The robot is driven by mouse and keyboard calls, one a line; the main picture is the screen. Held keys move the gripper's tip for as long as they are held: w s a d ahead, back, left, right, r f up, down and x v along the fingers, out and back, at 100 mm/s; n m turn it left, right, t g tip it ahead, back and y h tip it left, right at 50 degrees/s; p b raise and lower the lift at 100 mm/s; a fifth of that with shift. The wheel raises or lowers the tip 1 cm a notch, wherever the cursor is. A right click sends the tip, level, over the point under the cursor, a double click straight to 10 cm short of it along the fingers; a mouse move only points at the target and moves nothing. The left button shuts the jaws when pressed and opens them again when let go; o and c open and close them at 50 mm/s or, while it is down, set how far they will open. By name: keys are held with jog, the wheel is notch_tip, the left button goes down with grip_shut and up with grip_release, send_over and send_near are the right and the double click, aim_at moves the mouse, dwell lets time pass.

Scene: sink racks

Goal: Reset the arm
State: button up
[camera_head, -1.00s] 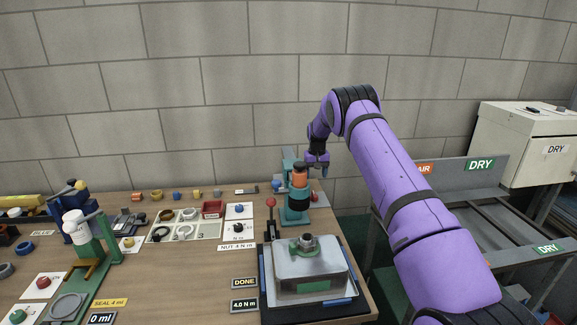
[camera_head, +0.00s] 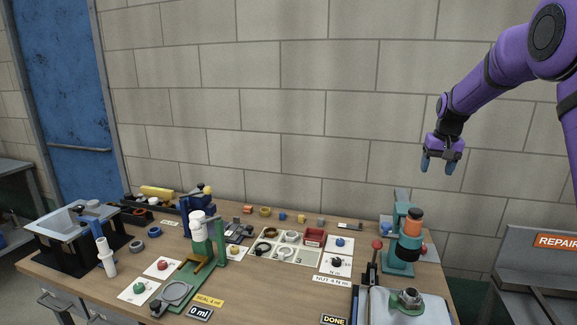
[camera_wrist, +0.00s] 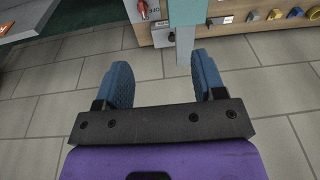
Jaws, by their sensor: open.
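My gripper (camera_head: 438,165) hangs from my purple arm (camera_head: 500,75) at the upper right of the head view, in the air in front of the block wall. Its two blue fingertips point down and are apart with nothing between them. In the wrist view my gripper (camera_wrist: 162,85) is open and empty.
The wooden workbench (camera_head: 265,290) carries a teal and orange device (camera_head: 408,240), a green stand with a white top (camera_head: 200,235), a tray of rings (camera_head: 290,252) and several small parts. A grey rack with a REPAIR sign (camera_head: 556,241) stands at the right.

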jog(key=s+a+r+t, duration=0.1)
jog(key=s+a+r, duration=0.25)
jog(key=s, duration=0.35)
jog(key=s+a+r+n, duration=0.1)
jog(key=s+a+r, duration=0.1)
jog(key=s+r, duration=0.4)
jog(key=s+a+r+t, duration=0.1)
jog(key=s+a+r, duration=0.25)
jog(key=s, duration=0.55)
jog(key=s+a+f, duration=0.2)
jog(key=s, duration=1)
jog(key=s+a+f+n+t, duration=0.1)
jog(key=s+a+f, duration=0.1)
jog(key=s, duration=1)
jog(key=shift+n, duration=0.3)
